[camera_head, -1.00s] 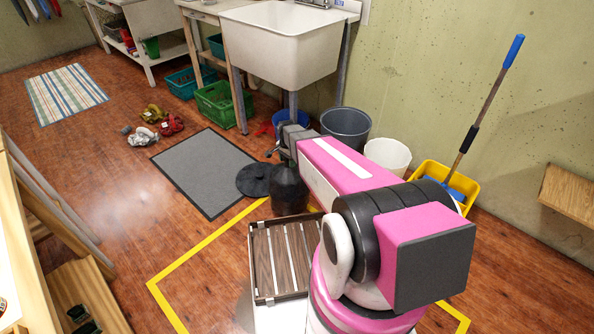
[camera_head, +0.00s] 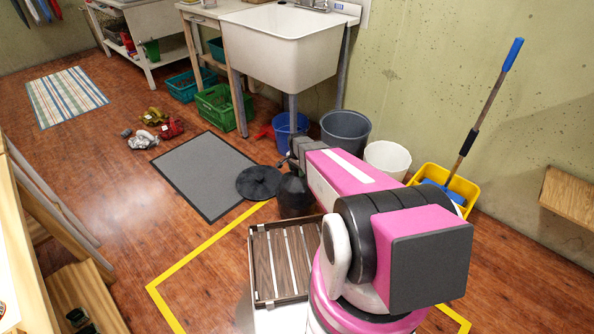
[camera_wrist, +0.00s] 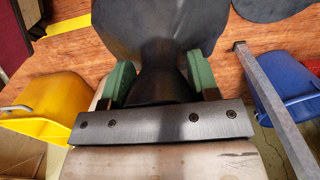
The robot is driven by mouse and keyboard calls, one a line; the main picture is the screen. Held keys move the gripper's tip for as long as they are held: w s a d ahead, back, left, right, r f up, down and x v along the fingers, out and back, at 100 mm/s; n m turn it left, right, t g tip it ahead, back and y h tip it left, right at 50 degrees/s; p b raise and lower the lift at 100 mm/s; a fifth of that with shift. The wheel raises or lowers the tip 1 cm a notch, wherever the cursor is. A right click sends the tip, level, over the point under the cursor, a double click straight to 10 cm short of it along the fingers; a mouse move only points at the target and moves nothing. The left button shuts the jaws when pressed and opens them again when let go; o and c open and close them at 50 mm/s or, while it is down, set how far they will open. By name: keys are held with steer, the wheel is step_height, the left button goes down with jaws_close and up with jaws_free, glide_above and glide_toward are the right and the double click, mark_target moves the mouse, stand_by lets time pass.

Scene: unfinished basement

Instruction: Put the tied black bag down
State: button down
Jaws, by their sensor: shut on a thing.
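The tied black bag (camera_head: 294,197) hangs from my gripper (camera_head: 291,162), just beyond the slatted tray on my base and beside a flat black disc on the floor. In the wrist view, the green fingers of my gripper (camera_wrist: 160,85) are shut on the narrow neck of the bag (camera_wrist: 150,25), which widens beyond them. I cannot tell whether the bag's underside touches the floor.
The flat black disc (camera_head: 259,183) lies by the grey mat (camera_head: 205,175). A blue bucket (camera_head: 291,125), a grey bucket (camera_head: 346,131), a white bucket (camera_head: 387,158) and a yellow mop bucket (camera_head: 449,180) line the wall. Yellow tape (camera_head: 200,256) marks the floor.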

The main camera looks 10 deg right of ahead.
steer(key=shift+f, duration=0.1)
steer(key=shift+c, duration=1.9)
jaws_free()
step_height(320, 180, up, 12)
steer(key=shift+s+r, duration=0.1)
steer(key=s+r+n, duration=0.5)
steer(key=s+r, duration=0.1)
steer(key=s, duration=0.4)
steer(key=s+r+n, duration=0.5)
steer(key=s, duration=0.6)
steer(key=shift+r+n, duration=0.35)
steer(key=shift+n, duration=0.05)
